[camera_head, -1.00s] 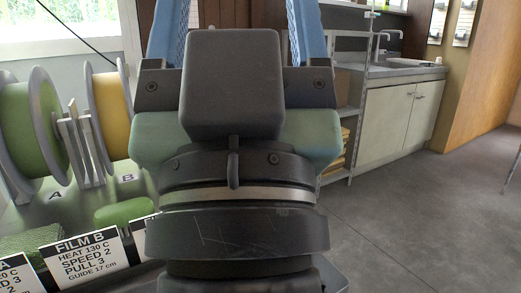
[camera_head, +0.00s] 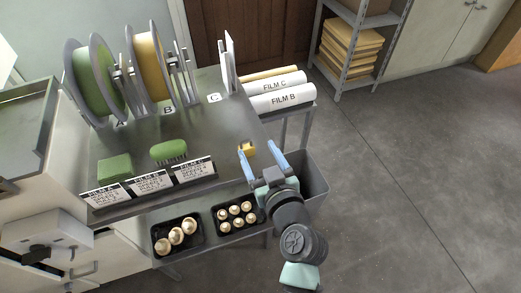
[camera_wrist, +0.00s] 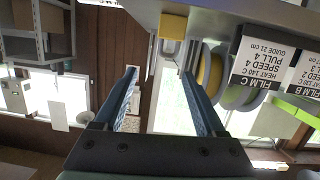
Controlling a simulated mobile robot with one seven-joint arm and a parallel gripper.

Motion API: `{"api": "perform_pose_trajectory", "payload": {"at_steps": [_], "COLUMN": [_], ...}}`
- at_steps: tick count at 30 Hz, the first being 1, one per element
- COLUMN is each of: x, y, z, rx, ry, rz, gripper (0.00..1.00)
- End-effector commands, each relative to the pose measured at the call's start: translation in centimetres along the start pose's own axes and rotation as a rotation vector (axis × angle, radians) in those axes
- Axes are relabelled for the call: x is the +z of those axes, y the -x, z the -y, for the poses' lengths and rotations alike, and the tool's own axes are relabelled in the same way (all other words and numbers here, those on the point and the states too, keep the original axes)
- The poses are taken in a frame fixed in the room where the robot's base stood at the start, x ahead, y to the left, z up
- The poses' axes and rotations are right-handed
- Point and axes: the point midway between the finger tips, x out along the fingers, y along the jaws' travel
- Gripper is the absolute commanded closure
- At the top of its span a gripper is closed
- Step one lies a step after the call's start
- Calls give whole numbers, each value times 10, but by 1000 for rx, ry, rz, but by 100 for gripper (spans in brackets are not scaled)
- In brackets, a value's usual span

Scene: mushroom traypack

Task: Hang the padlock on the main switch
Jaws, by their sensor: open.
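A small yellow block with a grey loop, which looks like the padlock (camera_head: 247,149), is at the right part of the worktable near its front edge. It also shows at the top of the wrist view (camera_wrist: 173,26), beyond the fingertips. My gripper (camera_head: 259,154) has its two blue fingers spread and is empty. Its fingers point toward the table edge, with the left fingertip close to the yellow block in the head view. The wrist view also shows the open fingers (camera_wrist: 158,74). A grey box with a black knob (camera_head: 38,254) at the lower left may be the main switch; I cannot be sure.
Film spools (camera_head: 95,80) stand at the back of the table, with film cards (camera_head: 150,183) along its front. Mushroom trays (camera_head: 177,238) sit on a lower shelf. A grey bin (camera_head: 312,178) is right of my gripper. Open floor lies to the right.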

Motion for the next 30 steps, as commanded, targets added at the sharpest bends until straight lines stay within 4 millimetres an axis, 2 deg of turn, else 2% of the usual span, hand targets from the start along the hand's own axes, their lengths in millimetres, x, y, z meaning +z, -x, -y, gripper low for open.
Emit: {"api": "perform_pose_trajectory", "payload": {"at_steps": [1,6,11,30], "x": [6,34,42,48], "y": [8,20,17,-50], "z": [2,8,10,12], "rx": [-9,-28,-33,-32], "ry": [-20,-50,-53,-51], "rz": [31,74,80,77], "gripper": [28,28,28,28]}}
